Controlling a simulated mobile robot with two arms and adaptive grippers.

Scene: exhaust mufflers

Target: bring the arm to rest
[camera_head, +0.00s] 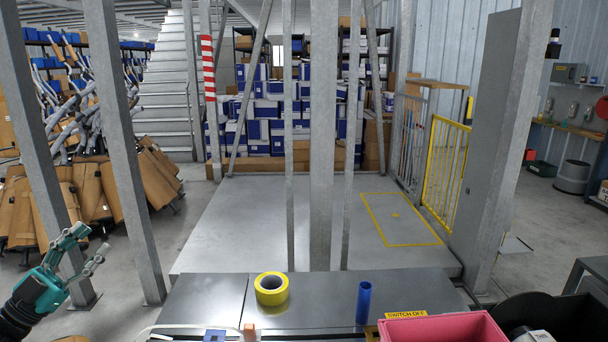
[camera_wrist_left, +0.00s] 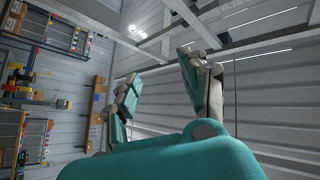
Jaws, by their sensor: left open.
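My left gripper (camera_head: 88,250) is at the lower left of the head view, raised left of the metal bench and apart from everything on it. Its teal and grey fingers are spread with nothing between them. The left wrist view shows the same open fingers (camera_wrist_left: 160,90) against a grey corrugated wall and ceiling beams. My right gripper does not show in either view.
The metal bench (camera_head: 205,300) carries a yellow tape roll (camera_head: 271,289), a blue cylinder (camera_head: 363,303) and a pink bin (camera_head: 445,328). Grey steel posts (camera_head: 323,130) stand behind it. Mufflers and cardboard (camera_head: 95,195) are stacked at left. The platform floor (camera_head: 240,225) is clear.

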